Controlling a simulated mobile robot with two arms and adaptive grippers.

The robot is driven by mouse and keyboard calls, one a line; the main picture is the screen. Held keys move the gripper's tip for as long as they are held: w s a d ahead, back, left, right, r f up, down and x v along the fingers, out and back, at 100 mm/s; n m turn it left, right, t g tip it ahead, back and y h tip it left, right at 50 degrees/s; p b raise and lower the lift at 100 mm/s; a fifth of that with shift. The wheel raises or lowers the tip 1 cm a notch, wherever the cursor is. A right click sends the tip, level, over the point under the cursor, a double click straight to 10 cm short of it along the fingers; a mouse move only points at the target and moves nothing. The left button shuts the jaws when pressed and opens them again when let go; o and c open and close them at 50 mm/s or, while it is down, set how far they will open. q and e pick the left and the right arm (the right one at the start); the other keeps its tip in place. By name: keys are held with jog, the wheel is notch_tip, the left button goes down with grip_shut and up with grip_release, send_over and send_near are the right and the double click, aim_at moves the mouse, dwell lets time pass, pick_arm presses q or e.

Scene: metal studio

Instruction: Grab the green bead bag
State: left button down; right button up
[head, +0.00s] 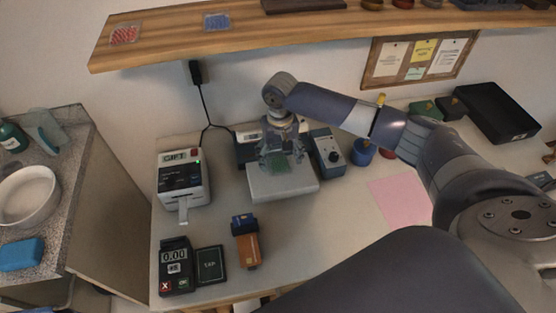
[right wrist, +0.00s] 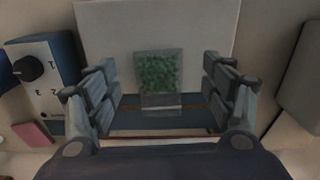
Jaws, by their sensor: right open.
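The green bead bag (head: 279,167) is a small clear bag of green beads. In the head view it lies on the pale flat plate (head: 262,187) of a device on the desk, partly covered by my fingers. In the right wrist view the bag (right wrist: 158,72) is centred between the two fingers. My right gripper (head: 281,158) is open and points down over the bag, with a finger on each side. A gap shows between the bag and each finger. How high the fingertips are above the plate is hard to tell. My left gripper is not in view.
A grey control box with a knob (head: 327,153) stands close right of the plate. A label printer (head: 183,180) is on the left. A card terminal (head: 175,266) and a brown-and-blue item (head: 246,242) lie in front. A wooden shelf (head: 300,33) overhangs the back.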

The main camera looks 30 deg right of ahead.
aim_at(281, 168)
jog(key=shift+s+d+f, duration=0.1)
jog(key=shift+f, duration=0.5)
jog(key=shift+s+d+f, duration=0.1)
jog(key=shift+f, duration=1)
jog(key=shift+a, duration=0.1)
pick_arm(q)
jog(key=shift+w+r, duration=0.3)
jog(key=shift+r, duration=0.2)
pick_arm(e)
jog(key=c, duration=1.1)
